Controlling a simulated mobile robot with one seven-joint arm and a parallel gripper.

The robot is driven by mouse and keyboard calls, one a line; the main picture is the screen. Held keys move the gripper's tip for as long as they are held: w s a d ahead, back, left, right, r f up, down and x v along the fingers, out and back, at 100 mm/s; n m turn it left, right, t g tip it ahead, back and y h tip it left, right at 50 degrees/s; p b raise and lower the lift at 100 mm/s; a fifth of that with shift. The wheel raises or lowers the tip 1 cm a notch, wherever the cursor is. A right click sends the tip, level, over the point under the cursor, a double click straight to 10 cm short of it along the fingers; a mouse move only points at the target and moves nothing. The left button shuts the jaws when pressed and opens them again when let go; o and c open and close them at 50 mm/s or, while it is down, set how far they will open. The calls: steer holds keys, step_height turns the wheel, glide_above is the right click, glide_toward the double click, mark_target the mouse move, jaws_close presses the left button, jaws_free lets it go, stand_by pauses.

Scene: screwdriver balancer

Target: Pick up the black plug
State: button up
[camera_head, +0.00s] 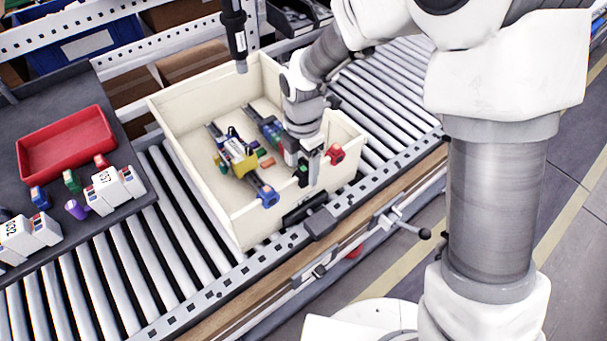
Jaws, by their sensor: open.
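My arm reaches into a cream open-topped crate (206,206) on the roller conveyor. My gripper (303,172) is open at the crate's front right, low and near the front wall. A small green and black piece (302,176) shows right at the fingertips; I cannot tell whether it touches them or is the black plug. The gripper and wrist hide part of the crate floor. A yellow and blue assembly (238,156) lies in the middle of the crate, left of my gripper. A red part (336,154) is just right of it. No black plug stands out clearly.
A blue and green part (264,125) lies farther back in the crate. A screwdriver (234,35) hangs over the back wall. A red tray (66,145), white boxes (115,188) and small coloured parts stand on the dark left shelf. The crate walls surround my gripper closely in front and right.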

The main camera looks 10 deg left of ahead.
steer(key=shift+f, duration=0.6)
jaws_close()
stand_by(1.0)
